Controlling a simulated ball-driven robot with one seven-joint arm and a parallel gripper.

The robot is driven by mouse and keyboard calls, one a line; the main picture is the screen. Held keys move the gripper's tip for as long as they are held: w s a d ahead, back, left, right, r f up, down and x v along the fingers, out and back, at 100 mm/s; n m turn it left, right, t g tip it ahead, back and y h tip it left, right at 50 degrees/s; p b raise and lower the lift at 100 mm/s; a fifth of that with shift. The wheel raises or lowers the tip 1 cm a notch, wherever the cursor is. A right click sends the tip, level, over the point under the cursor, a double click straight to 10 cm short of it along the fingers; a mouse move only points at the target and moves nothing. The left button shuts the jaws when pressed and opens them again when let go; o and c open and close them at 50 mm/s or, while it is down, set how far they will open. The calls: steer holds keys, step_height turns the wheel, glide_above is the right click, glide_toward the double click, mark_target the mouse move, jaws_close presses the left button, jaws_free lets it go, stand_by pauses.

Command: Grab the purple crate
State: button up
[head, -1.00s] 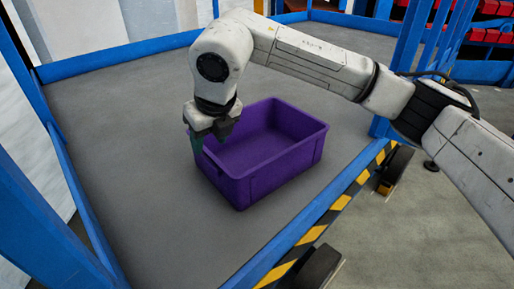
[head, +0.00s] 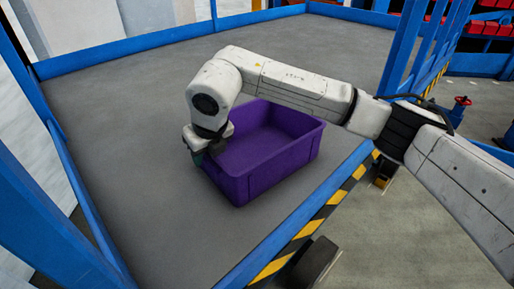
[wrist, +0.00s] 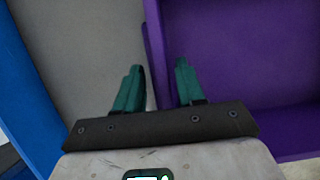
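The purple crate (head: 272,172) stands upright on the grey platform, open at the top and empty where I see inside. My gripper (head: 204,157) points down at the crate's left end wall, low over its rim. In the wrist view, the two green fingers of my gripper (wrist: 159,72) are apart, with the wall of the purple crate (wrist: 154,45) between them. The left finger is outside, close to the wall, and the right finger is inside with a visible gap. The fingertips are mostly hidden in the head view.
The grey platform (head: 120,130) is clear around the crate. Blue rails (head: 170,42) edge it, and a blue post frame (head: 405,50) stands at the right. A yellow-black striped edge (head: 300,238) runs along the near right side. A blue rail (wrist: 30,80) shows left in the wrist view.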

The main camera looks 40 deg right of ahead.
jaws_close()
steer(key=shift+r, duration=0.15)
stand_by(0.5)
